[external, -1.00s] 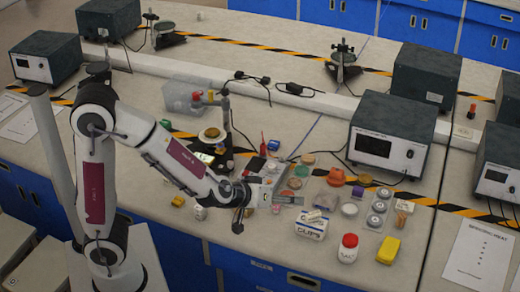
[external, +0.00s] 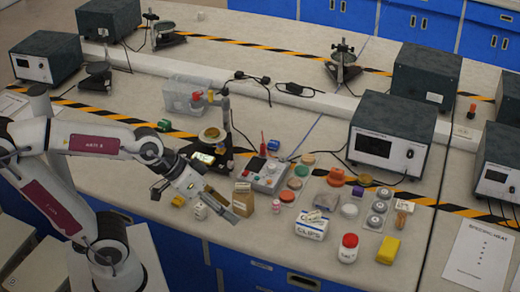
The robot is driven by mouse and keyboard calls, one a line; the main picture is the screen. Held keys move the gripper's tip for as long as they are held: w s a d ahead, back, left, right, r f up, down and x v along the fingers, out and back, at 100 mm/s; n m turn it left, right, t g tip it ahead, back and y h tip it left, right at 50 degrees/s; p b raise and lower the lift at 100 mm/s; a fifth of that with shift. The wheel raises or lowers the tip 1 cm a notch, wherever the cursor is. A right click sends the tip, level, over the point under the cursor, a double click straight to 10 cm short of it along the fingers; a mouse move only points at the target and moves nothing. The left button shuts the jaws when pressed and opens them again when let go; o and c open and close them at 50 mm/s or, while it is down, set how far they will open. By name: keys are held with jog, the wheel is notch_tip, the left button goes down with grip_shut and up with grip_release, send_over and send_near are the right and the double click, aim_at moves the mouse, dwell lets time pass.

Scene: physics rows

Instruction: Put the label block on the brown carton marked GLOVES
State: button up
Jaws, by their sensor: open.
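A brown carton (external: 243,203) stands in the front middle of the bench, left of the white CLIPS box. A paler patch shows at its top; I cannot tell whether this is a separate block, and its marking is too small to read. A small white block (external: 200,211) with dark marks stands on the bench to the left; I cannot tell for sure that it is the label block. My gripper (external: 229,214) is open, just left of and partly in front of the carton, pointing down and to the right. Nothing shows clearly between its fingers.
The white CLIPS box (external: 311,226), a red-capped jar (external: 348,248) and a yellow block (external: 388,250) stand to the right. A scale (external: 268,174) and several coloured discs lie behind. The bench front is clear.

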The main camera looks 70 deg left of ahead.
jog(key=s+a+g+y, duration=0.1)
jog(key=s+a+y, duration=0.1)
jog(key=s+a, duration=0.3)
jog(key=s, duration=0.4)
jog(key=shift+a+f+m+g, duration=0.35)
jog(key=shift+f+m+g, duration=0.05)
dwell(6.7)
